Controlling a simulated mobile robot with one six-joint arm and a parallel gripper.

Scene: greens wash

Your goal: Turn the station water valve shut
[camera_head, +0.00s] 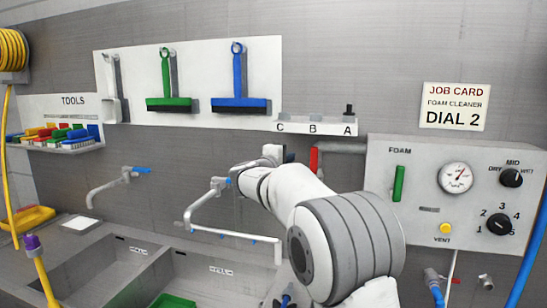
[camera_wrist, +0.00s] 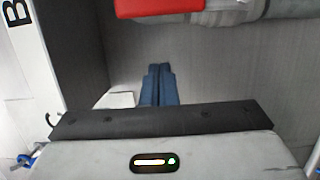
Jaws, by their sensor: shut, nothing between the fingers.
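The red valve handle (camera_head: 314,160) stands upright at the left end of a grey pipe on the back wall. In the wrist view the red handle (camera_wrist: 158,6) shows only in part, at the top edge, in front of the grey pipe (camera_wrist: 240,14). My gripper (camera_wrist: 158,72) has its two blue fingers together with nothing between them, below the handle in that picture and apart from it. In the head view my gripper (camera_head: 289,156) is just left of the handle, and my arm partly hides it.
The white shelf lettered C, B, A (camera_head: 313,127) juts out just above the handle. A control box (camera_head: 440,240) with a green handle, gauge and dials is to the right. White faucets (camera_head: 215,187) and sinks are left and below.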

